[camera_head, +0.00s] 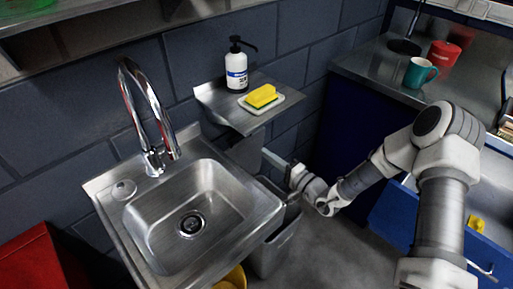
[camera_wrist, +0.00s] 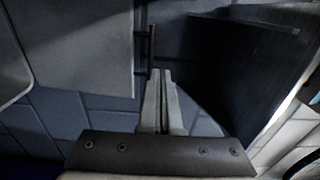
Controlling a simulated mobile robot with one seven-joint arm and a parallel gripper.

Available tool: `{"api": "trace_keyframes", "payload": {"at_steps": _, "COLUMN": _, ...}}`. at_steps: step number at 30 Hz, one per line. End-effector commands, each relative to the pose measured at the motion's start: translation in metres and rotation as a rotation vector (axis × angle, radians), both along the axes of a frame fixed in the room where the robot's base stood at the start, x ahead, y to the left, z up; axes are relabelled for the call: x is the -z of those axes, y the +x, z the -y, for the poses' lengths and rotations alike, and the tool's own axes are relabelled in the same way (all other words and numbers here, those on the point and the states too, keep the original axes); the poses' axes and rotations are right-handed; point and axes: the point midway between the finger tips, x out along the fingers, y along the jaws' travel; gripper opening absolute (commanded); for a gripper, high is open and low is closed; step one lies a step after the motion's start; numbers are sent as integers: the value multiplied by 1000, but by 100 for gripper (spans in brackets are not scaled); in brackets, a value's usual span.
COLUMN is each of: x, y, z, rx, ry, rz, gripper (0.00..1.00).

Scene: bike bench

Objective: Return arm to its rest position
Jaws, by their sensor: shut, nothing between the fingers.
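My arm (camera_head: 443,220) reaches in from the right in the head view and bends down and left. My gripper (camera_head: 268,155) points left, between the sink and the dark blue cabinet, below the small metal shelf and above a grey bin. In the wrist view, my gripper's fingers (camera_wrist: 161,75) are pressed together with nothing between them. A narrow upright bar (camera_wrist: 151,46) shows just beyond the tips; I cannot tell if they touch it.
A metal sink (camera_head: 145,225) with a tall faucet (camera_head: 150,110) stands left. The wall shelf (camera_head: 215,97) holds a pump bottle (camera_head: 236,68) and a yellow sponge (camera_head: 262,95). A grey bin (camera_head: 275,247) stands below. A blue drawer (camera_head: 395,215) is open beside my arm.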

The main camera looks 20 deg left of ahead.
Motion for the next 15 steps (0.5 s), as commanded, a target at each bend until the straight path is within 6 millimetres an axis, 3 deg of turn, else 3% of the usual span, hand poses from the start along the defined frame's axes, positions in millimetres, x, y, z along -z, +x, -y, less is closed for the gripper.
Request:
{"api": "trace_keyframes", "payload": {"at_steps": 6, "x": -2, "y": -12, "z": 21, "rx": 0, "ry": 0, "rz": 0, "gripper": 0}}
{"api": "trace_keyframes", "payload": {"at_steps": 15, "x": -9, "y": -15, "z": 22, "rx": -18, "ry": -1, "rz": 6, "gripper": 0}}
